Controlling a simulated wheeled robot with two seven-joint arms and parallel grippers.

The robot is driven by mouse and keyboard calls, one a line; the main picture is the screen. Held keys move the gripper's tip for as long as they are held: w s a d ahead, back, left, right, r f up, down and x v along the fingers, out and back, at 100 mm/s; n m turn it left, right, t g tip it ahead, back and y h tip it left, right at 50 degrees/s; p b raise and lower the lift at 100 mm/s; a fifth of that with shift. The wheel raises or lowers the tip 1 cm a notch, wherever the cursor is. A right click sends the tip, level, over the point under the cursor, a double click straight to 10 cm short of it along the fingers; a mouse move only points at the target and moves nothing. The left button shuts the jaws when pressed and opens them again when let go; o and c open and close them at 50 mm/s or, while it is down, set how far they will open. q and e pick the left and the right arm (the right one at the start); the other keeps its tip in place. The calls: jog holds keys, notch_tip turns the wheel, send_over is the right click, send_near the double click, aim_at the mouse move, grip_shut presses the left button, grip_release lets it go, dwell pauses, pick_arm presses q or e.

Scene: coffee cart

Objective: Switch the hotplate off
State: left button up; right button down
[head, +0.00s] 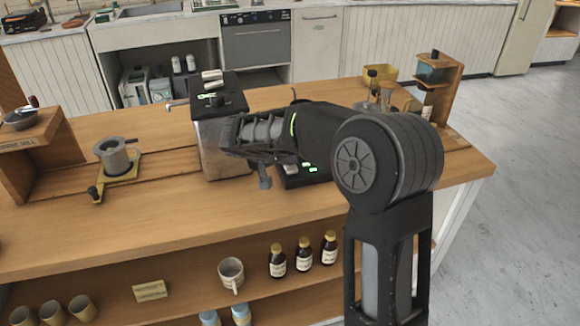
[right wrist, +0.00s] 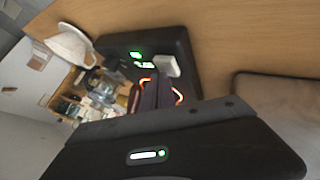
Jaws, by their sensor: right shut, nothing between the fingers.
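The hotplate (head: 300,181) is a black slab on the wooden counter, partly hidden behind my right arm, with small green lights at its front. In the right wrist view the hotplate (right wrist: 185,50) shows lit green displays, a pale switch-like block (right wrist: 167,65) and an orange glowing ring partly hidden by my fingers. My right gripper (head: 264,180) is shut and empty, at the hotplate's left side in the head view. In the right wrist view my right gripper (right wrist: 152,93) overlaps the hotplate's near part; contact cannot be told. My left gripper is not in view.
A metal machine with a black top (head: 219,104) stands just left of the gripper. A grey cup on a stand (head: 116,157) is farther left. Glass vessels and a wooden stand (head: 448,82) are at the right. Bottles (head: 304,256) and a mug (head: 231,272) sit on the lower shelf.

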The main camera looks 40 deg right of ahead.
aim_at(290, 168)
jog(key=shift+f+b, duration=0.25)
jog(key=shift+b, duration=0.05)
jog(key=shift+r, duration=0.1)
jog(key=shift+r+p, duration=0.4)
jog(key=shift+r, duration=0.55)
notch_tip(290, 168, up, 6)
jog(key=p, duration=0.3)
dwell(0.3)
jog(key=shift+d, duration=0.1)
